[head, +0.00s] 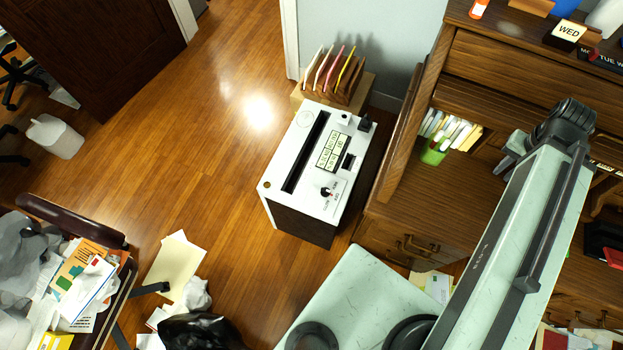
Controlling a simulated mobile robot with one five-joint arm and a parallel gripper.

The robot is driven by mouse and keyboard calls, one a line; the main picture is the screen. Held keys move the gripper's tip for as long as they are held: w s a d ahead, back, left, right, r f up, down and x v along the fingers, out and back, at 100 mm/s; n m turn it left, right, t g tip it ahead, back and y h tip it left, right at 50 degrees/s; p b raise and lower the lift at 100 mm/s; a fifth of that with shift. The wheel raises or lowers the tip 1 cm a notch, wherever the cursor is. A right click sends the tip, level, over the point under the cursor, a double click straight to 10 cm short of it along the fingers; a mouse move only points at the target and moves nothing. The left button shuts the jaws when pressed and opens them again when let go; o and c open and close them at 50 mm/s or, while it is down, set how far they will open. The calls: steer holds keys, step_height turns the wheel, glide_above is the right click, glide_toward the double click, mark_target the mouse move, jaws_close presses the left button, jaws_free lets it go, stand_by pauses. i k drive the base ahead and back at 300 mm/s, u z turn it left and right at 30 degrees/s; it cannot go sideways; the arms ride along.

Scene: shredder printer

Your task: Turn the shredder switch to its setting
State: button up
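The shredder (290,205) stands on the wooden floor near the middle of the head view, with a white top and dark sides. A long black slot runs along its top. The shredder switch (327,192) is a small dark knob with a bit of red, near the front right of the top. Small markings surround it, too small to read, and I cannot tell which setting it points to. My gripper cannot be made out; only my pale arm link and its dark joint show at the right, apart from the shredder.
A wooden desk (480,195) with shelves stands close on the shredder's right. A file rack (345,92) with colored folders is behind it. Papers (175,265) and a black bag (200,330) lie at the lower left, near a chair (70,220). Floor left of the shredder is clear.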

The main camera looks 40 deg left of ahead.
mark_target(325, 192)
steer(key=u, duration=1.45)
